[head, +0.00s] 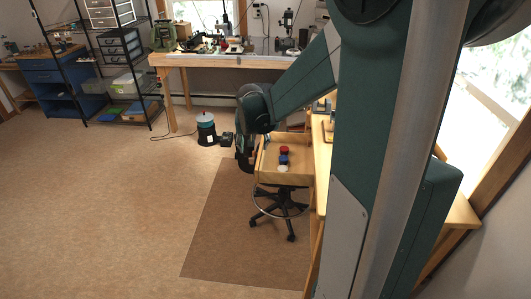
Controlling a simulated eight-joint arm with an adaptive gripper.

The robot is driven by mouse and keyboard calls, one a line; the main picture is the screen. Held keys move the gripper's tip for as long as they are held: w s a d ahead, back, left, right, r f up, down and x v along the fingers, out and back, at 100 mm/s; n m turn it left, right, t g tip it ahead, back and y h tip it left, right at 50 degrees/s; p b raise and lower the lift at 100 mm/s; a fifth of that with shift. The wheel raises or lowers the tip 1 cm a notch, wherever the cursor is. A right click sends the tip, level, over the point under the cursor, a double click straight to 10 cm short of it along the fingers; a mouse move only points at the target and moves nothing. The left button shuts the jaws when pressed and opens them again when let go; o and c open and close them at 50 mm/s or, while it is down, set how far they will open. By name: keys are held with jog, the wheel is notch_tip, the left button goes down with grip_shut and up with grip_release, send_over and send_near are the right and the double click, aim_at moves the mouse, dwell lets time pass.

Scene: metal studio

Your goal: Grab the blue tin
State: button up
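A small blue tin (284,160) lies in an open wooden drawer (298,179) at the centre right of the head view. A red tin (284,150) is just behind it and a whitish round item (283,169) just in front of it. My gripper (243,166) hangs at the end of my arm, to the left of the drawer in the picture. It appears apart from the blue tin. Its fingers are small, dark and seen edge-on, so I cannot tell whether they are open.
The drawer juts from a wooden bench (322,165) partly hidden by my arm. A wheeled stool (283,205) stands below it on a brown mat (225,225). A workbench (210,60) and black shelving (120,65) stand at the back. The floor to the left is clear.

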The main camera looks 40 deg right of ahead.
jog(key=w+d+f+m+g, duration=0.1)
jog(key=w+d+f+m, duration=0.15)
jog(key=d+f, duration=0.5)
jog(key=m+p, duration=0.1)
jog(key=p, duration=0.1)
send_near(283, 158)
jog(key=a, duration=0.1)
jog(key=shift+w+d+f+g+h, duration=0.3)
jog(key=shift+d+f+g, duration=0.2)
jog(key=shift+f, duration=0.2)
jog(key=shift+b+x, duration=0.45)
jog(key=shift+x, duration=0.85)
jog(key=shift+b+x, duration=0.6)
jog(key=shift+x, duration=1.95)
jog(key=shift+w, duration=0.15)
